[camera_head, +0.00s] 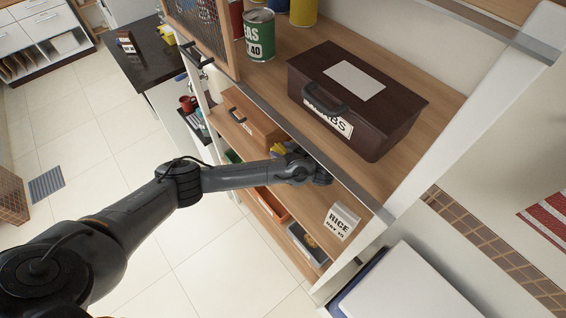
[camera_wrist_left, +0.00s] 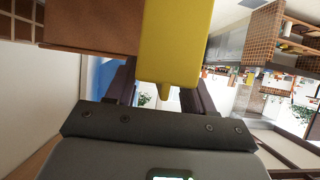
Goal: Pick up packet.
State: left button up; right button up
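A white packet (camera_head: 342,221) lettered RICE stands on the lower shelf in the head view, near its right end. My left arm reaches into the shelf, and its wrist end is left of and above the packet in the picture. The fingers are hidden there. In the left wrist view my left gripper (camera_wrist_left: 163,90) has its two dark fingers apart. A yellow bottle-like object (camera_wrist_left: 174,40) with a narrow tip shows large across the gap. I cannot tell whether it touches the fingers. The packet is not identifiable in the wrist view. My right gripper is not in view.
A dark lidded box (camera_head: 395,118) and a green can (camera_head: 259,38) stand on the upper shelf (camera_head: 275,82). A brown box (camera_head: 252,112) is on the shelf below, near my arm. A white post (camera_head: 480,110) bounds the right side. Open floor lies left.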

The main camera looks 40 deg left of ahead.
pick_arm(q)
grip_shut()
jog(key=shift+r, duration=0.1)
